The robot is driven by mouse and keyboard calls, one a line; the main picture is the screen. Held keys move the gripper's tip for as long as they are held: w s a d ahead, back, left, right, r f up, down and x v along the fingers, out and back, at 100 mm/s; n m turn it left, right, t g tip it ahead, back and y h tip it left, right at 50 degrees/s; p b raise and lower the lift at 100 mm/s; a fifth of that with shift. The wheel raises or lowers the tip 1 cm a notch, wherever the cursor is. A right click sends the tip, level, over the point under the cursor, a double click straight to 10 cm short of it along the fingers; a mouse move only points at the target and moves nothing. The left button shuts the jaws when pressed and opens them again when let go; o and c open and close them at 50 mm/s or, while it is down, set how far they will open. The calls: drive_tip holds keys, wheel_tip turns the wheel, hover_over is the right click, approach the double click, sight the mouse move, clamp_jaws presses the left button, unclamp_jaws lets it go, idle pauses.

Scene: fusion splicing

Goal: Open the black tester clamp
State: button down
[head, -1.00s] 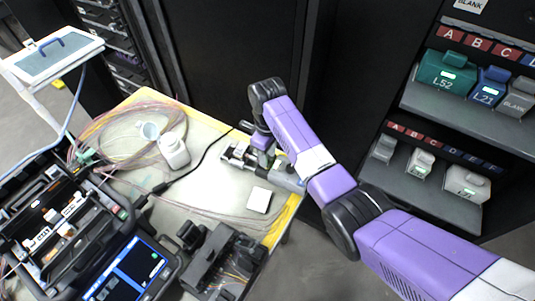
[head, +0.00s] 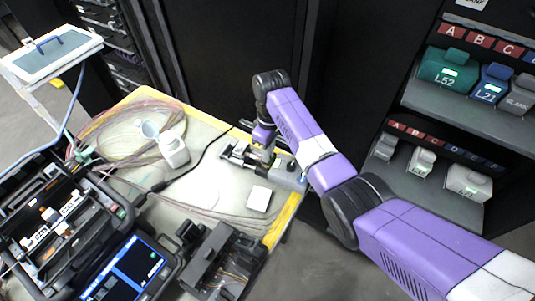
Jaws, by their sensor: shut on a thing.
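The tester (head: 286,176) is a small grey device near the right edge of the work table, beside the purple arm. Its black clamp (head: 240,151) seems to be the dark part at its left end, small and partly hidden. My gripper (head: 263,156) points down at the tester, under the purple wrist, and is shut on a part there, apparently the clamp. The fingertips are too small to show the exact contact or how far the clamp stands open.
A white bottle (head: 173,150) and coiled fibres (head: 115,125) lie left of the tester. A white square (head: 258,198) lies in front of it. A black open device (head: 222,262) and a splicer case (head: 75,225) fill the near side. A dark cabinet (head: 240,50) stands behind.

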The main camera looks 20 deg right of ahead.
drive_tip(key=shift+w+d+g+y+b, duration=0.3)
drive_tip(key=shift+g+y+b, duration=0.4)
drive_tip(key=shift+b, duration=0.9)
drive_tip(key=b, duration=0.2)
drive_tip(key=g+y+b, duration=0.1)
drive_tip(key=b, duration=0.1)
drive_tip(key=shift+w+d+b, duration=0.2)
drive_tip(key=shift+w+b, duration=0.05)
drive_tip(key=shift+b, duration=0.1)
drive_tip(key=b, duration=0.3)
drive_tip(key=shift+w+d+r+g+y, duration=0.1)
drive_tip(key=shift+r+g+y, duration=0.1)
drive_tip(key=shift+g+y, duration=0.15)
drive_tip(key=shift+y+b, duration=0.25)
drive_tip(key=shift+b, duration=0.4)
drive_tip(key=shift+d+r+g+b, duration=0.1)
drive_tip(key=shift+r+g+b, duration=0.2)
drive_tip(key=shift+b, duration=0.5)
drive_tip(key=c, duration=1.4)
unclamp_jaws()
drive_tip(key=shift+c, duration=0.2)
drive_tip(key=shift+r, duration=0.1)
